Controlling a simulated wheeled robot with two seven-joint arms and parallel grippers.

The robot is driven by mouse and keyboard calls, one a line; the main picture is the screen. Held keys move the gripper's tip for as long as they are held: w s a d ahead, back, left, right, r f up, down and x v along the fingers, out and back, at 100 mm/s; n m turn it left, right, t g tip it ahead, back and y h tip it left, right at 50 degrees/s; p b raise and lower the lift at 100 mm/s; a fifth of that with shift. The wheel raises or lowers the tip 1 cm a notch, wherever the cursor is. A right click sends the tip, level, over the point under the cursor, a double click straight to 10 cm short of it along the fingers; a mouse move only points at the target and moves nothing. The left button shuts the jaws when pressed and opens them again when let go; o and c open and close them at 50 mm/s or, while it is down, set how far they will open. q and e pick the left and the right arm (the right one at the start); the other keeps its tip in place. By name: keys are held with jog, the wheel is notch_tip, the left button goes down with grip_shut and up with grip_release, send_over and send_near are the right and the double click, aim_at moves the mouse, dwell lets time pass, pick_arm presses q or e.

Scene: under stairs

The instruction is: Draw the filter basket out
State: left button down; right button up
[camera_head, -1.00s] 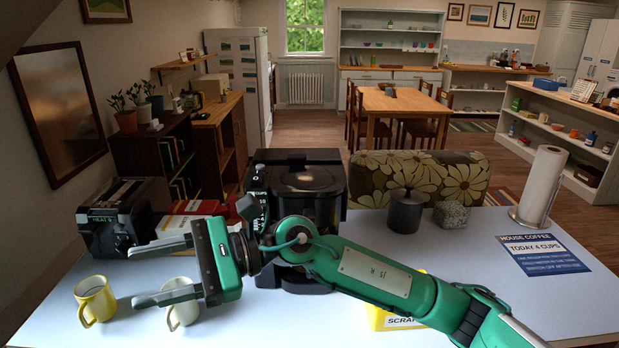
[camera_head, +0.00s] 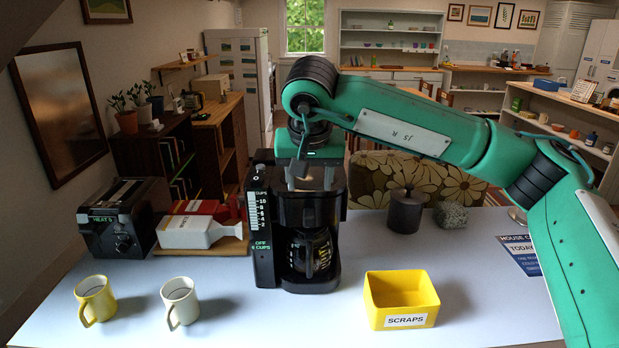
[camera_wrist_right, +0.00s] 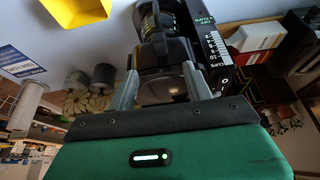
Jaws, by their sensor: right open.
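The black coffee maker (camera_head: 264,225) stands in the middle of the table, with a cup scale and a lit panel on its left side. The glass carafe (camera_head: 312,252) sits in its lower bay. The filter basket (camera_head: 310,212) appears to be the black part above the carafe, still in the machine; its edges are hard to make out. My right gripper (camera_head: 302,178) points down over the machine's top, in front of its upper part. In the right wrist view the open fingers (camera_wrist_right: 158,82) are apart with the machine's dark upper part between and beyond them; contact cannot be told. My left gripper is not in view.
A yellow scraps bin (camera_head: 402,296) stands right of the machine. Two mugs, yellow (camera_head: 96,298) and cream (camera_head: 180,301), stand at front left. A toaster (camera_head: 122,218) and a white carton (camera_head: 190,232) on a board are at left. A dark canister (camera_head: 405,211) stands behind right. The front middle is clear.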

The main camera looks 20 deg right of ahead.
aim_at(310, 215)
jog(key=p+x, duration=0.4)
jog(key=x, duration=0.9)
jog(key=shift+w+d+f, duration=0.15)
jog(key=shift+w+f, duration=0.1)
jog(key=shift+f, duration=0.05)
grip_shut()
